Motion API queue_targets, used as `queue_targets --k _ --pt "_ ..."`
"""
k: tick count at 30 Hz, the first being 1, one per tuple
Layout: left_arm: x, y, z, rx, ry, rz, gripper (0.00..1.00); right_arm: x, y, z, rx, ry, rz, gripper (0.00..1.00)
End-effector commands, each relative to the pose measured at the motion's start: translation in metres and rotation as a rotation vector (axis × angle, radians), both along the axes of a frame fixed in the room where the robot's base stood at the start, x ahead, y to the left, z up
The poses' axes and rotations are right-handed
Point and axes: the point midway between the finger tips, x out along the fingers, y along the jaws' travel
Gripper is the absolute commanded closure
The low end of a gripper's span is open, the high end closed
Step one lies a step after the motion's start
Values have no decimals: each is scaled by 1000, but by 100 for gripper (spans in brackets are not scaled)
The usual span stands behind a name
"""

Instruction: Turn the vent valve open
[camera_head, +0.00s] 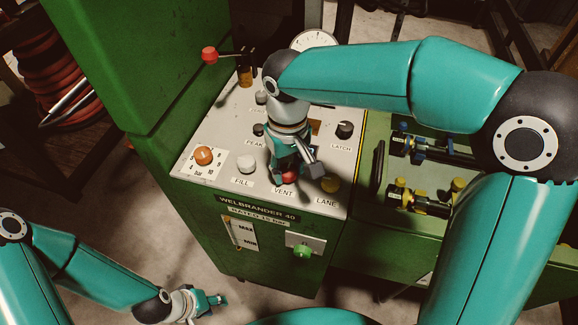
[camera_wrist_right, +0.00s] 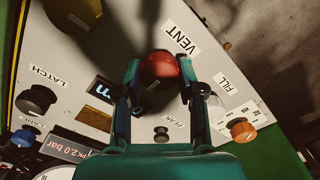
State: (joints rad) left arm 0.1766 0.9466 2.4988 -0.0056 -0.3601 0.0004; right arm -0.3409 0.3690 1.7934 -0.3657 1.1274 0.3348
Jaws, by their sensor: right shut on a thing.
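The vent valve is a red knob (camera_head: 289,177) on the sloped panel, just above the VENT label (camera_head: 283,191). My right gripper (camera_head: 290,169) reaches down over it and hides most of it in the head view. In the right wrist view the red knob (camera_wrist_right: 158,65) sits between the two fingertips of my right gripper (camera_wrist_right: 159,72), which is shut on it from both sides.
The white FILL knob (camera_head: 246,162) is left of the vent knob and the yellow LANE knob (camera_head: 330,184) is right. An orange knob (camera_head: 204,155), the black LATCH knob (camera_head: 345,129) and a red-balled lever (camera_head: 210,55) are also on the panel. A green knob (camera_head: 303,250) is on the front.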

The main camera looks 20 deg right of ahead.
Motion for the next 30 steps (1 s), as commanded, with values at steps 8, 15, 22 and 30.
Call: queue_targets --k 8,15,22,30 --pt "0 0 0 0 0 0 60 0 0 1 1 -1 -17 96" --pt "0 0 0 0 0 0 60 0 0 1 1 -1 -16 53" --pt "0 0 0 0 0 0 60 0 0 0 0 0 -14 36" --pt "0 0 0 0 0 0 60 0 0 4 0 -1 -13 36"
